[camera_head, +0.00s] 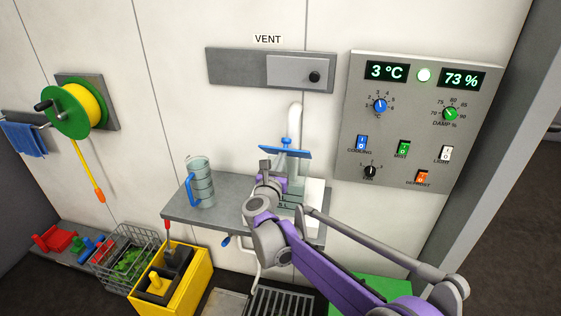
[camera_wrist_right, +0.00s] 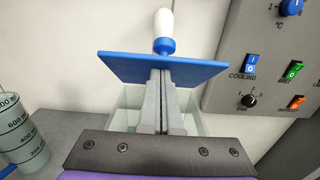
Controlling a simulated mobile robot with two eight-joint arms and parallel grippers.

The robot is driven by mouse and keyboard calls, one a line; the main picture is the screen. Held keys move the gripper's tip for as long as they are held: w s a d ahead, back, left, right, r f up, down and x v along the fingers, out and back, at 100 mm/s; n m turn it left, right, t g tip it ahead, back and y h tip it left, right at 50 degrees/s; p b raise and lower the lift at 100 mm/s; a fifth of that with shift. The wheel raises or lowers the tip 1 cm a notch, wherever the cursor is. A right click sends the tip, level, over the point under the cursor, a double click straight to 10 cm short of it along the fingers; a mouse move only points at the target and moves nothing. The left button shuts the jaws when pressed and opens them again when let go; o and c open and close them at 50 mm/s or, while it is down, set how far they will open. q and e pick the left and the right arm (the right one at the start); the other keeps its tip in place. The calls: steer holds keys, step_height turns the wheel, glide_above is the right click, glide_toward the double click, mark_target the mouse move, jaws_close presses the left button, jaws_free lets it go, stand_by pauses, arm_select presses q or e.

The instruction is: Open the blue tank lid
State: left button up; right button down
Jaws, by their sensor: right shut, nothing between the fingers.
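The blue tank lid (camera_head: 288,152) is raised at a tilt above the clear tank (camera_head: 292,200) on the grey shelf. In the right wrist view, the lid (camera_wrist_right: 205,72) spans the upper middle, and the pale walls of the tank (camera_wrist_right: 197,103) show below it. My right gripper (camera_wrist_right: 162,74) is shut and empty, its fingers in front of the lid's middle. I cannot tell whether the fingertips touch the lid. In the head view, the right gripper (camera_head: 279,165) is at the tank and hides part of it. My left gripper is not in view.
A graduated jug with a blue handle (camera_head: 200,183) stands left on the shelf (camera_head: 228,213). A white spout with a blue collar (camera_wrist_right: 165,25) is behind the lid. A control panel (camera_head: 420,120) is on the wall at right, and a vent slider (camera_head: 270,70) is above.

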steer(key=shift+g, duration=0.6)
steer(key=w+r+p, duration=0.1)
steer(key=w+r, duration=0.1)
steer(key=w+d+r+p, duration=0.1)
steer(key=w+r, duration=0.1)
steer(key=shift+d+r+p, duration=0.15)
steer(key=shift+r+p, duration=0.2)
steer(key=shift+p, duration=0.05)
steer(key=shift+w+d+r+p, duration=0.15)
steer(key=shift+w+r+p, duration=0.1)
steer(key=shift+w, duration=0.2)
steer(key=shift+w+d+r+p, duration=0.15)
steer(key=shift+w+r, duration=0.1)
steer(key=shift+w, duration=0.2)
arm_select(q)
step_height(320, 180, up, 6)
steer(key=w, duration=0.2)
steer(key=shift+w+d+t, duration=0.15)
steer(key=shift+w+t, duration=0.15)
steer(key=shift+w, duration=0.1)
arm_select(e)
steer(key=shift+w+d+r, duration=0.1)
steer(key=shift+w+d, duration=0.05)
steer(key=shift+w, duration=0.3)
steer(key=shift+w+d+r, duration=0.1)
steer(key=shift+w, duration=0.3)
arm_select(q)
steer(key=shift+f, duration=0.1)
